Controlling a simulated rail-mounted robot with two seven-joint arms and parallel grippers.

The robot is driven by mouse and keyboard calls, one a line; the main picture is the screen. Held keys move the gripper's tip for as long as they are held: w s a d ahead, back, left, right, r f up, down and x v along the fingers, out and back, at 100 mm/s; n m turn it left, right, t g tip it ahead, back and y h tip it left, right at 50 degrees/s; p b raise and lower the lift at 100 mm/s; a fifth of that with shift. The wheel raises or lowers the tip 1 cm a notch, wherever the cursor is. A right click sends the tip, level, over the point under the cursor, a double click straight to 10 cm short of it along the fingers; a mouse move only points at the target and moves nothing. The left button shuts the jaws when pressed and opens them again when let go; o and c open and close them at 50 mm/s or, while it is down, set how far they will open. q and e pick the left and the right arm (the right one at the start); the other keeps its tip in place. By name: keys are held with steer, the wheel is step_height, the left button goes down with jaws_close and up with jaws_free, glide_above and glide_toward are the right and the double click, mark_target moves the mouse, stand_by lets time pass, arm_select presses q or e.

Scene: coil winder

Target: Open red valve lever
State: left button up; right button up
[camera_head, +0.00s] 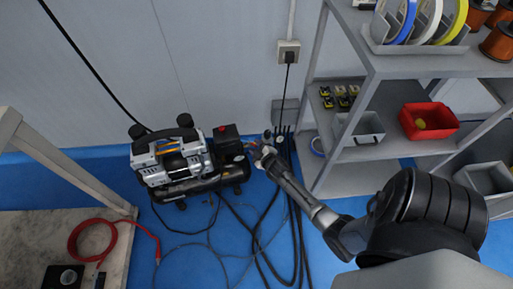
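The black and silver air compressor (172,160) stands on the blue floor against the wall. A small red part (222,129) shows on the black box at its right end. Small fittings with a bit of red sit by my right gripper; I cannot tell for sure which is the red valve lever. My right arm reaches in from the lower right, and its gripper (257,151) is at the compressor's right end, close to these fittings. The gripper is too small to tell whether it is open or touches anything. My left gripper is out of view.
Black hoses and cables (283,220) hang and lie on the floor right of the compressor. A grey shelf (362,150) with a red bin (429,121) and spools stands at right. A bench (30,230) with a red hose (88,232) is at left.

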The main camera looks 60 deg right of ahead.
jaws_close()
steer(key=shift+s+d+n+t+y+p, duration=0.1)
steer(key=shift+d+n+t+y+p, duration=0.25)
steer(key=shift+n+y+p, duration=0.5)
steer(key=shift+d+n+t+y+p, duration=0.35)
steer(key=shift+n+y+p, duration=0.35)
steer(key=shift+y, duration=0.25)
steer(key=shift+c, duration=0.7)
jaws_free()
steer(key=shift+o, duration=0.7)
steer(key=shift+a, duration=0.1)
